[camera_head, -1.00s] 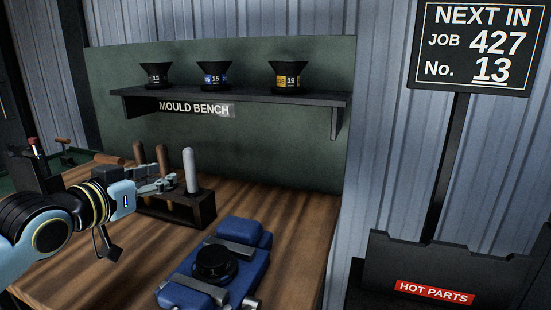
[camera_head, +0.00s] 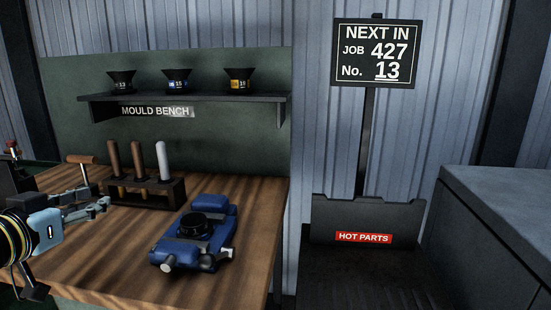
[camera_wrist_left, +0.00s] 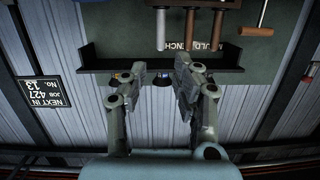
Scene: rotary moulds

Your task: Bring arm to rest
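My left arm comes in from the left in the head view. Its gripper (camera_head: 98,198) is beside the left end of the tool rack, above the wooden bench (camera_head: 110,255). In the left wrist view, which is upside down, the gripper's two fingers (camera_wrist_left: 163,72) stand apart with nothing held between them. The shelf and handles show beyond them. My right arm and gripper are not in view.
A tool rack (camera_head: 160,196) with several handles and a blue fixture (camera_head: 215,240) holding a black round part (camera_head: 193,224) stand on the bench. Numbered black cups sit on the shelf (camera_head: 200,98). A HOT PARTS bin (camera_head: 325,215) and grey cabinet (camera_head: 500,215) stand right.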

